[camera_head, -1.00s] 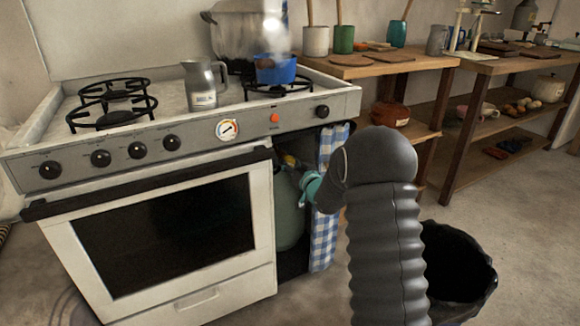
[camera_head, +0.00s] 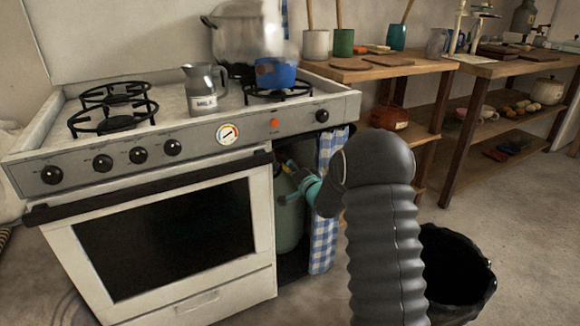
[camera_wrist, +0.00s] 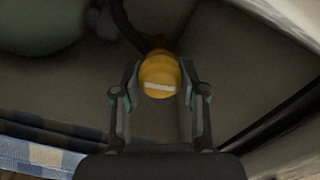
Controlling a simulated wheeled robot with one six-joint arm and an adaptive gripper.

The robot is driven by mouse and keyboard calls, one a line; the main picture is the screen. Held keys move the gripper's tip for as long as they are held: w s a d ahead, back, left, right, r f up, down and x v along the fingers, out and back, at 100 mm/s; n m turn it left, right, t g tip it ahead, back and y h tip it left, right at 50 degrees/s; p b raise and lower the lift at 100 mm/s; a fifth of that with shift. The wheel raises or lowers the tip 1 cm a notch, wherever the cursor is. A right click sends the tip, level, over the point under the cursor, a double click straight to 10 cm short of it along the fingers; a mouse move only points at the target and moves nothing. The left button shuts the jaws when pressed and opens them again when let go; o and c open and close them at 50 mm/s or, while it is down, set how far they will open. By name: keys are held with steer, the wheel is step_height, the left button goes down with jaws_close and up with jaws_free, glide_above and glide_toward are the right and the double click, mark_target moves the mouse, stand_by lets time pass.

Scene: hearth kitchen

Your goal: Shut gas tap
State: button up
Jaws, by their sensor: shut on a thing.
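The gas tap's round yellow knob (camera_wrist: 160,75) is in the middle of the wrist view, with a pale bar across its face. My gripper (camera_wrist: 160,92) has one finger on each side of the knob and is shut on it. In the head view my gripper (camera_head: 290,178) reaches into the open bay right of the oven, at the top of a green gas cylinder (camera_head: 290,222). The knob is mostly hidden there. The cylinder (camera_wrist: 45,25) also shows at the upper left of the wrist view, with a dark hose near the knob.
A blue checked curtain (camera_head: 325,210) hangs just right of the bay. The stove (camera_head: 165,225) stands to its left, with a milk jug (camera_head: 204,92) and a blue pot (camera_head: 275,74) on top. A black bin (camera_head: 455,275) stands on the floor at right.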

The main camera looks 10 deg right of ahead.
steer(key=shift+m, duration=1)
steer(key=o, duration=1.1)
steer(key=shift+o, duration=0.2)
steer(key=v, duration=1.2)
